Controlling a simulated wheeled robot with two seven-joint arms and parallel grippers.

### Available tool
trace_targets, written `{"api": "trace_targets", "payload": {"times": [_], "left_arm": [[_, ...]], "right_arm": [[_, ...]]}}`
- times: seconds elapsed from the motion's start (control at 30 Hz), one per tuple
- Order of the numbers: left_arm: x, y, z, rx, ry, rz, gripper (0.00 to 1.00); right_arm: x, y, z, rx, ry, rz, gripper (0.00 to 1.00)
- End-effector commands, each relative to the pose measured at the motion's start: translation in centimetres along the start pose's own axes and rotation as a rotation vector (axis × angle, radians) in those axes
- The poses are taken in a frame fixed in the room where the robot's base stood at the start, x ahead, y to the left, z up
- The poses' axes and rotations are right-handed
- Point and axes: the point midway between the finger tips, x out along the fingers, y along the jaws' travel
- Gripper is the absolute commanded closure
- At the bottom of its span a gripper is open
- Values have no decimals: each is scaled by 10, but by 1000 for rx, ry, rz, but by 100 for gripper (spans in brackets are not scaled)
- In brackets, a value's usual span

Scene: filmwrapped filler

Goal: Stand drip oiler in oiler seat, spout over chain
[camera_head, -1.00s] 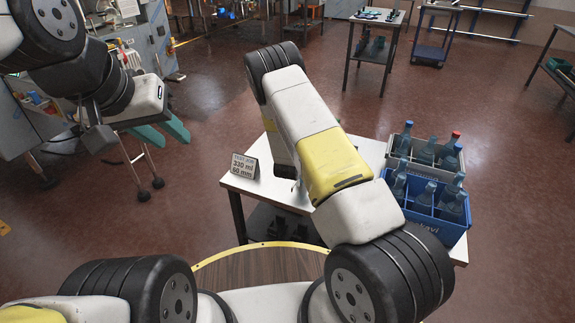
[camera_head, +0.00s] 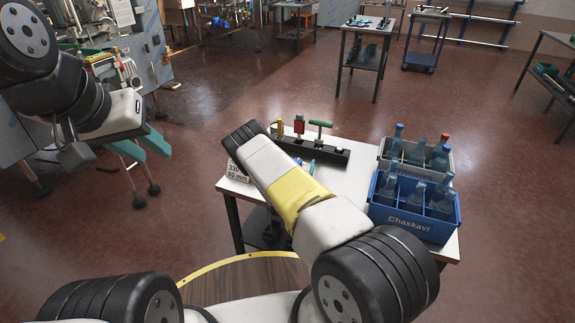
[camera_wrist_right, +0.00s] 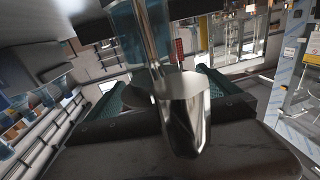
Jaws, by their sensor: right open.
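In the right wrist view a shiny metal vessel (camera_wrist_right: 187,118) with a clear bluish upper part stands close to the camera, between the two teal fingers. I cannot tell for sure whether it is the drip oiler. My right gripper (camera_wrist_right: 160,80) is open, its fingers apart on either side of this vessel. In the head view my own right arm hides that hand. My left gripper (camera_head: 153,153) is open and empty, held up at the left over the floor. I cannot pick out the oiler seat or the chain in either view.
A white table (camera_head: 345,185) carries a black rack (camera_head: 335,153) with yellow, red and green-handled tools and a small sign (camera_head: 236,171). A blue crate (camera_head: 410,222) and a grey crate (camera_head: 445,165) of bottles stand at its right. Machinery (camera_head: 118,70) stands beyond my left gripper.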

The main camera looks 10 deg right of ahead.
Motion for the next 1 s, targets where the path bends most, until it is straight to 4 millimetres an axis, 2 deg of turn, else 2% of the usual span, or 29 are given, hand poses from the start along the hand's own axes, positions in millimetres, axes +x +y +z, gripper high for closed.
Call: {"api": "trace_targets", "payload": {"times": [0.13, 0.37, 0.8, 0.83, 1.0], "left_arm": [[0, 0, 0, 0, 0, 0, 67], [0, 0, 0, 0, 0, 0, 67], [0, 0, 0, 0, 0, 0, 67], [0, 0, 0, 0, 0, 0, 67], [0, 0, 0, 0, 0, 0, 67]], "right_arm": [[13, 0, -1, 0, 1, 0, 0], [13, 0, -1, 0, 0, 0, 2], [13, 0, -1, 1, 0, 0, 88], [14, -1, -2, 1, 4, -1, 92], [14, -1, -2, 1, 4, -1, 92]]}}
